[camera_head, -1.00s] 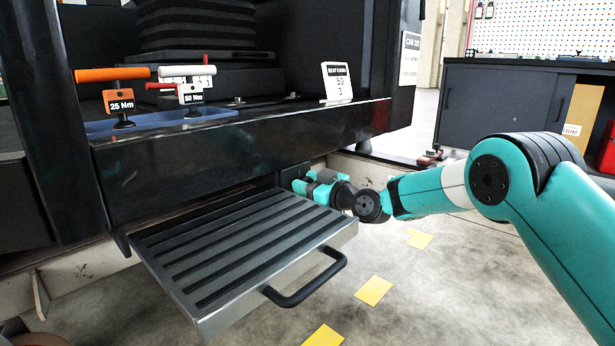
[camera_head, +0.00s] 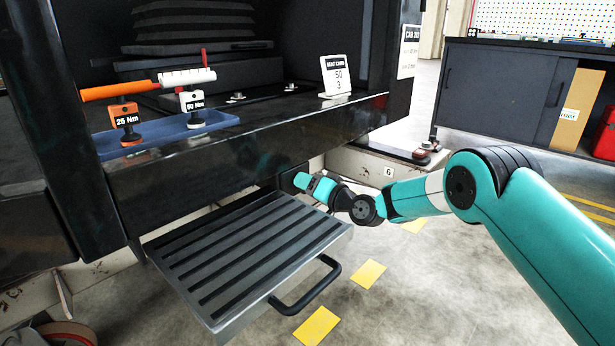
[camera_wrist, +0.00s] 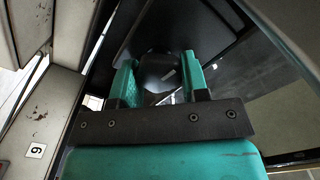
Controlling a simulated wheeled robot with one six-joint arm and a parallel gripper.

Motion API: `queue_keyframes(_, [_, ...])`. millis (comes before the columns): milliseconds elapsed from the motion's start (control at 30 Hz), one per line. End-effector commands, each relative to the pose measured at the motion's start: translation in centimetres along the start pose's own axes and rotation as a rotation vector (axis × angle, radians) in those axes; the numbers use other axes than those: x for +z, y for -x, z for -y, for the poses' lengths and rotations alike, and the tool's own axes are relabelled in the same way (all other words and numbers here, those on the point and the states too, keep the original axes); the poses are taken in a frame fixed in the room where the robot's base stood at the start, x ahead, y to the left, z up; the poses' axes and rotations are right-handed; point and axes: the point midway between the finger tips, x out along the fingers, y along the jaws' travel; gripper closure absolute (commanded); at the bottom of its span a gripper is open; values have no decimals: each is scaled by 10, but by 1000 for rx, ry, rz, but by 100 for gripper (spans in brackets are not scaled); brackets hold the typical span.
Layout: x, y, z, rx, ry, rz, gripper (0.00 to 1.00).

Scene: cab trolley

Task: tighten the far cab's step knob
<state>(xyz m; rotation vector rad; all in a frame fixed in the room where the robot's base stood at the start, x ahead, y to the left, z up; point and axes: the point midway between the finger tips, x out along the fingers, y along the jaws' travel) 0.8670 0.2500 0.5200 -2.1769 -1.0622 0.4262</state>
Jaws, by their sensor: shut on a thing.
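The cab's ribbed grey step (camera_head: 335,232) juts out below the dark cab sill, with a black loop handle (camera_head: 308,290) on its front edge. My gripper (camera_head: 300,181) is under the sill at the step's rear right corner, and the knob is hidden there in the head view. In the wrist view my teal fingers (camera_wrist: 158,78) are closed on both sides of a dark rounded knob (camera_wrist: 160,70) with a small pale mark. Whether the knob is tight cannot be seen.
An orange-handled 25 Nm tool (camera_head: 124,112) and a white-handled 50 Nm tool (camera_head: 192,98) stand in a blue tray (camera_head: 165,133) on the cab floor. A seat card (camera_head: 337,75) stands nearby. Yellow floor marks (camera_head: 369,273) lie on open floor; a dark cabinet (camera_head: 490,90) stands behind right.

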Motion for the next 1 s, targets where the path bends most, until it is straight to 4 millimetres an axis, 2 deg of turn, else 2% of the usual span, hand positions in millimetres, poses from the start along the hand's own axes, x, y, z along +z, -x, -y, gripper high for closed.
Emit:
queue_keyframes(400, [0,0,-1,0,-264,2,82])
queue_keyframes(1000, [2,0,-2,1,-335,2,82])
